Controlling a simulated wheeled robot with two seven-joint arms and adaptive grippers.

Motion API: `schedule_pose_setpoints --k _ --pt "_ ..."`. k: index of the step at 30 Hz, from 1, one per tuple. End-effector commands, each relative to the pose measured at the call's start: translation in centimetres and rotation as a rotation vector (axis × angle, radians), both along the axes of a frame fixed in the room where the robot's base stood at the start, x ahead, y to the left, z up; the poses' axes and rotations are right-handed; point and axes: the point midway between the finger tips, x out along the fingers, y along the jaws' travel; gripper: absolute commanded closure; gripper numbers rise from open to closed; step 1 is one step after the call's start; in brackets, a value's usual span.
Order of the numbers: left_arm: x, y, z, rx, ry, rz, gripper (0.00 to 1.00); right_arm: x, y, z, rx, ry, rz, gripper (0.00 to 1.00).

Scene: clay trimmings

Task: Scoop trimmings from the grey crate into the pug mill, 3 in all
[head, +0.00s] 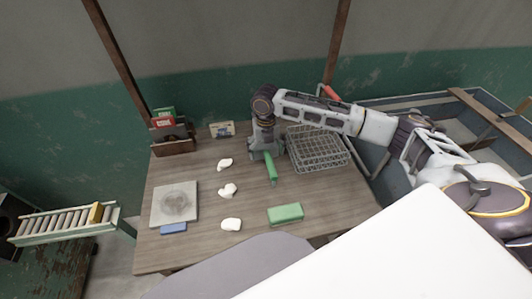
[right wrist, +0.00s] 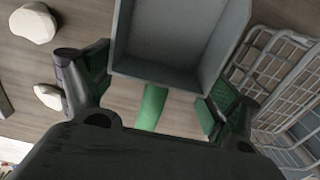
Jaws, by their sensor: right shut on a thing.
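My right gripper (head: 266,150) is over the table, and its fingers (right wrist: 154,106) are shut on the green handle (right wrist: 151,107) of a grey box-shaped scoop (right wrist: 180,40). The scoop looks empty in the right wrist view. A green part (head: 271,168) shows below the gripper in the head view. White lumps, probably trimmings, lie on the table: one at the back (head: 225,164), one in the middle (head: 228,190) and one in front (head: 231,224). A large blue-grey bin (head: 372,160) stands at the right; I cannot tell if it is the grey crate. I cannot make out the pug mill. My left gripper is out of view.
A wire basket (head: 318,150) stands right of my gripper. A green block (head: 285,213), a grey plate (head: 160,212) and a blue block (head: 173,228) lie on the table (head: 200,253). A rack (head: 174,147) stands back left. A roller conveyor (head: 65,220) is beyond the table's left edge.

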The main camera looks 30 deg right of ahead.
Motion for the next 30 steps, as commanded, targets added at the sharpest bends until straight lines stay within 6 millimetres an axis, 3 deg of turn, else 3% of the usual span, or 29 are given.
schedule_pose_setpoints --k 15,23,30 --pt "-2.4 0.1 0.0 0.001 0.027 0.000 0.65 0.1 0.0 7.2 0.001 -0.003 -0.002 0.41" --pt "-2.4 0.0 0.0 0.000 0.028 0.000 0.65 0.1 0.0 8.3 -0.001 -0.002 -0.001 0.41" --pt "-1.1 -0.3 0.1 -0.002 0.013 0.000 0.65 0.1 0.0 8.4 0.000 -0.002 -0.001 0.41"
